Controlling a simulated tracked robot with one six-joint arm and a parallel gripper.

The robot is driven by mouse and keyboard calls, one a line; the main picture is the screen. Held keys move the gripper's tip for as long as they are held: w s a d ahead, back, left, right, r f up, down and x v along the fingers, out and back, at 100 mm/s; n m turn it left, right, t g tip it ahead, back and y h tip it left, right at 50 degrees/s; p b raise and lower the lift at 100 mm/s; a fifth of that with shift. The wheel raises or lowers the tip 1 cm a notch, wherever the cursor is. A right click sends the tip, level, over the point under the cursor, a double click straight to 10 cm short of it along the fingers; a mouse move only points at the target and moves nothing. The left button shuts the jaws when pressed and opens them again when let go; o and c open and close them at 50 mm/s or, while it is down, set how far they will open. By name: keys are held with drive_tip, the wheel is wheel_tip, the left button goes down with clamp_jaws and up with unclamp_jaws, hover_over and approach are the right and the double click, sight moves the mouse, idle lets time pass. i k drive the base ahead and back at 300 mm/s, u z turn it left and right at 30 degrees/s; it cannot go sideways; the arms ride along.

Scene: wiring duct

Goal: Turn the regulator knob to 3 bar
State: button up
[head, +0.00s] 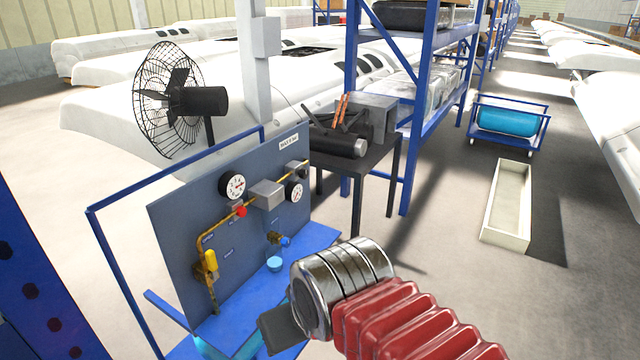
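An upright grey-blue panel (175,236) carries yellow piping, two round white gauges and small fittings. The left gauge (234,185) is above a red knob (241,211). The right gauge (294,192) is beside a grey box on the pipe. A blue knob (285,242) is low on the panel's right part. I cannot tell which knob is the regulator's, and the gauge readings are too small to read. My gripper (278,332) is at the bottom centre, in front of the panel's base. Its dark end part shows, but the fingers cannot be made out.
A yellow handle (211,260) is on the pipe at lower left. A light blue round piece (274,264) sits on the blue base shelf (318,238). A blue frame rail (165,178) runs around the panel. A dark table (385,160) with equipment stands behind right.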

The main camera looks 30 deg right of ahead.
sight(303, 173)
drive_tip(key=u, duration=0.05)
drive_tip(key=k, duration=1)
drive_tip(key=z, duration=0.3)
drive_tip(key=i, duration=0.45)
drive_tip(key=z, duration=0.85)
drive_tip(key=i, duration=1.4)
drive_tip(key=u, duration=0.65)
drive_tip(key=i, duration=0.4)
drive_tip(key=u, duration=0.25)
